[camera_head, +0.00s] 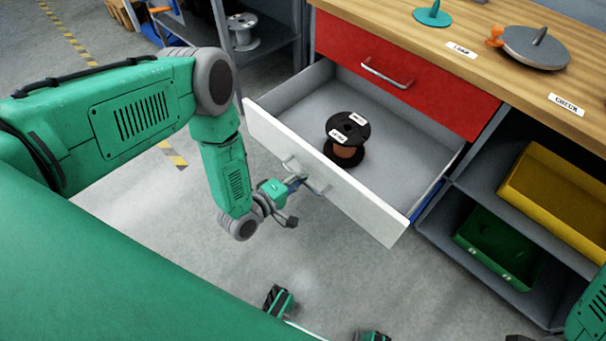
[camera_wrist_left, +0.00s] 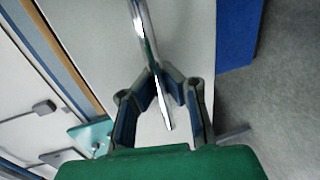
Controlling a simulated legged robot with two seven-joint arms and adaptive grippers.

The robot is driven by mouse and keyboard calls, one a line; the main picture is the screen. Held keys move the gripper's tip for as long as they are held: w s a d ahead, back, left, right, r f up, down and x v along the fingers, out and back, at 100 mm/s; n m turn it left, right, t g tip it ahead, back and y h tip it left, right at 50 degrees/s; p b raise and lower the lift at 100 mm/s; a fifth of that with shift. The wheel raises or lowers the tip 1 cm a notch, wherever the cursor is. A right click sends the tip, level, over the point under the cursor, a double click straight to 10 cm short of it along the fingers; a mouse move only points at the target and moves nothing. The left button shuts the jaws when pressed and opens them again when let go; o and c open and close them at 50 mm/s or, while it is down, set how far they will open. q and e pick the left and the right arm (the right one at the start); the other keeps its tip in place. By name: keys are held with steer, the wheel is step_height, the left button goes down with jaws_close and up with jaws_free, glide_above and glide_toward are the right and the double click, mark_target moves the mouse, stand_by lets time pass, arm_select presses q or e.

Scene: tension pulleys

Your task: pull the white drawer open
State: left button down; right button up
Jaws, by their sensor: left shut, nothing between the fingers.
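The white drawer (camera_head: 330,175) stands pulled well out of the workbench, its inside showing. Its metal handle (camera_head: 322,190) is on the front panel and also crosses the left wrist view (camera_wrist_left: 140,25). My left gripper (camera_head: 294,183) is at the handle, in front of the drawer's white face. In the left wrist view its fingertips (camera_wrist_left: 164,76) come together at the handle bar, shut with nothing held between them. Whether they touch the bar I cannot tell.
A black spool with copper-coloured winding (camera_head: 347,140) stands in the drawer. A shut red drawer (camera_head: 400,75) is above it. Yellow (camera_head: 555,190) and green (camera_head: 497,250) bins sit on shelves at right. Grey floor lies open in front of the drawer.

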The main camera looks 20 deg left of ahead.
arm_select(q)
steer(key=shift+f, duration=0.1)
steer(key=c, duration=1.9)
jaws_free()
steer(key=o, duration=0.3)
steer(key=shift+a, duration=0.1)
steer(key=shift+s+a, duration=0.1)
steer(key=shift+s, duration=0.05)
steer(key=v, duration=1.1)
steer(key=shift+s, duration=0.3)
steer(key=shift+a, duration=0.15)
